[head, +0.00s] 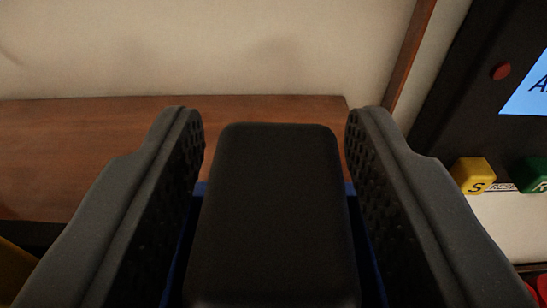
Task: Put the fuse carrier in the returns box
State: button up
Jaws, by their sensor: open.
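A black block with rounded edges, which looks like the fuse carrier (275,215), fills the lower middle of the head view. My gripper (275,118) is open, with one dark textured finger on each side of the block. Narrow gaps show between the block and both fingers, so it is not clamped. A blue thing (372,255) shows in strips on both sides of the block, below or behind it. Most of it is hidden, and I cannot tell whether it is the returns box.
A brown wooden surface (80,150) lies beyond, against a pale wall (200,50). A wooden upright (409,55) stands right of centre. At the right is a dark panel (450,110) with a red button, a blue screen, and yellow (473,175) and green (533,176) buttons.

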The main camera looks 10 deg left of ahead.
jog(key=shift+s+r, duration=0.1)
jog(key=shift+s, duration=0.2)
jog(key=b+v, duration=0.3)
jog(key=v, duration=0.8)
jog(key=shift+s, duration=0.25)
jog(key=shift+d+r, duration=0.1)
jog(key=s+d+r+m+h+b, duration=0.1)
jog(key=d+r+b, duration=0.2)
jog(key=d+r, duration=0.3)
jog(key=d+r+m+h+b, duration=0.1)
jog(key=d+r+b, duration=0.2)
jog(key=d, duration=1.4)
jog(key=s+d+r+h+b, duration=0.1)
jog(key=d+r+h+b, duration=0.1)
jog(key=d+r, duration=0.7)
jog(key=d, duration=0.2)
jog(key=shift+s+d+r+m+b, duration=0.2)
jog(key=shift+s+d+m+b, duration=0.15)
jog(key=shift+d+m+b, duration=0.05)
jog(key=shift+c, duration=0.3)
jog(key=shift+c, duration=0.4)
